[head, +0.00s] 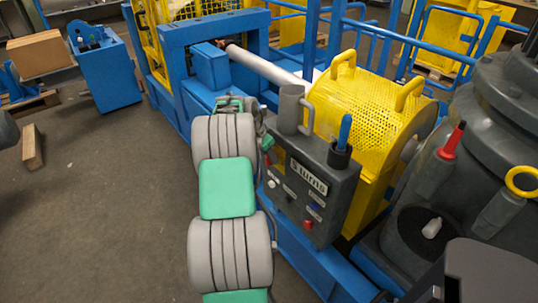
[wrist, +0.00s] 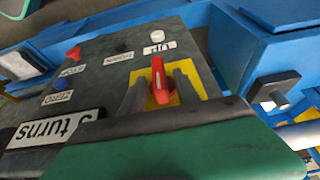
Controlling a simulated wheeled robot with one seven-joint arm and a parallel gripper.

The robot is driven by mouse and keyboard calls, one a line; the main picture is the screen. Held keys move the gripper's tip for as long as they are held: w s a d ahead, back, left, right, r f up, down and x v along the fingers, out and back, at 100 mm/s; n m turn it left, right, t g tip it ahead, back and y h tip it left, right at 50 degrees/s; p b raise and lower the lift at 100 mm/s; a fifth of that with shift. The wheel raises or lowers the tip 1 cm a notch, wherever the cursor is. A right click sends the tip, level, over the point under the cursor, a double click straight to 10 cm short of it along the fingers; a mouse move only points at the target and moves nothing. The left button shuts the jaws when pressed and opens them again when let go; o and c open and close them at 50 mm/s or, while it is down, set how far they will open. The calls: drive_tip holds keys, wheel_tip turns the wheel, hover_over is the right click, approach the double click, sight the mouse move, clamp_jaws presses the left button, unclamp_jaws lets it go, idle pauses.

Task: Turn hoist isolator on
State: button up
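The red rotary handle (wrist: 158,84) sits on a yellow plate (wrist: 172,99) on the grey control box (wrist: 105,67) in the wrist view. I take it to be the hoist isolator; its own label is not readable. My gripper (wrist: 161,77) is open, with one grey finger on each side of the handle. Gaps show between the fingers and the handle, and contact cannot be told. In the head view the control box (head: 338,188) stands right of my arm, with my gripper at its left side, partly hidden.
The box carries a "5 turns" plate (wrist: 55,128), a red button (wrist: 73,54), a blue button (wrist: 63,82) and a white button (wrist: 154,36). In the head view, a blue-handled tool (head: 344,132) stands on the box, beside a yellow mesh guard (head: 365,112). Open floor (head: 110,210) lies left.

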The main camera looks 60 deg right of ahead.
clamp_jaws()
idle(0.3)
idle(0.3)
